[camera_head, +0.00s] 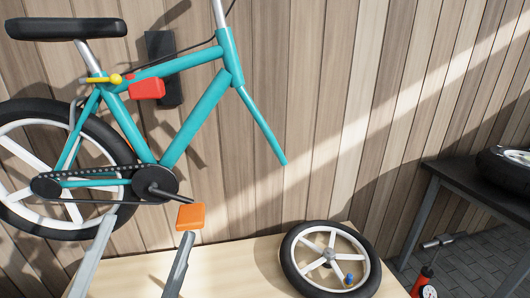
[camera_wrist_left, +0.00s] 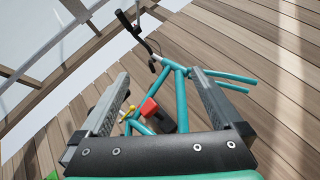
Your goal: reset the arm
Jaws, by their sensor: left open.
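My left gripper (camera_head: 148,228) shows at the bottom left of the head view as two grey fingers spread apart, pointing up. Nothing is between the fingers. In the left wrist view, the gripper (camera_wrist_left: 160,76) is also open and empty, with the bike frame (camera_wrist_left: 181,95) seen beyond and between the fingers. The teal bike frame (camera_head: 200,115) hangs before the wall, with its rear wheel (camera_head: 60,225) on and no wheel at the fork (camera_head: 265,127). The orange pedal (camera_head: 190,216) appears just above the right finger in the head view; the distance between them is unclear. My right gripper is out of view.
A loose wheel (camera_head: 290,262) lies on the wooden bench (camera_head: 235,268), with a small blue and yellow item (camera_head: 349,280) on it. A dark side table (camera_head: 465,190) at right carries another wheel (camera_head: 503,165). A red pump (camera_head: 422,280) stands between. Wooden wall (camera_head: 330,60) lies behind.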

